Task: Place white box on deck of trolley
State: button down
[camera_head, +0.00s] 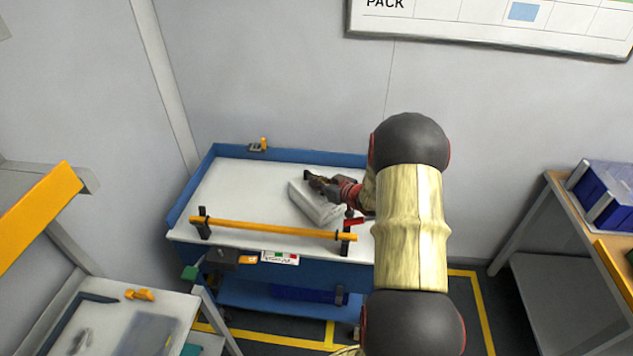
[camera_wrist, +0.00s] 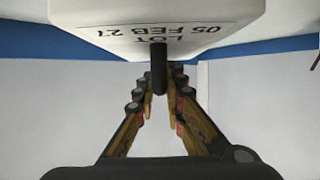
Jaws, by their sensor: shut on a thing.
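The white box (camera_head: 316,204) is at the right part of the trolley's white deck (camera_head: 238,192) in the head view. I cannot tell whether it touches the deck or is just above it. My gripper (camera_head: 324,184) reaches in from the right at the box's top and covers part of it. In the wrist view, my gripper (camera_wrist: 160,88) is shut on a dark post-like grip at the white box (camera_wrist: 160,25). The box's printed lot and date text appears upside down there.
The trolley has a blue rim (camera_head: 290,155) and a yellow bar (camera_head: 272,229) along its front. A small grey and yellow item (camera_head: 258,146) sits on the back rim. The deck's left part is clear. A bench with a blue bin (camera_head: 608,197) stands right; another table (camera_head: 115,318) is front left.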

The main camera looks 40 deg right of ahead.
jog(key=c, duration=2.3)
grip_release()
jog(key=shift+f, duration=0.1)
jog(key=o, duration=0.4)
jog(key=shift+s+r, duration=0.15)
jog(key=shift+r, duration=0.05)
jog(key=p+v, duration=0.2)
jog(key=v, duration=0.4)
jog(key=shift+r, duration=0.1)
jog(key=shift+s+r, duration=0.15)
jog(key=shift+s, duration=0.45)
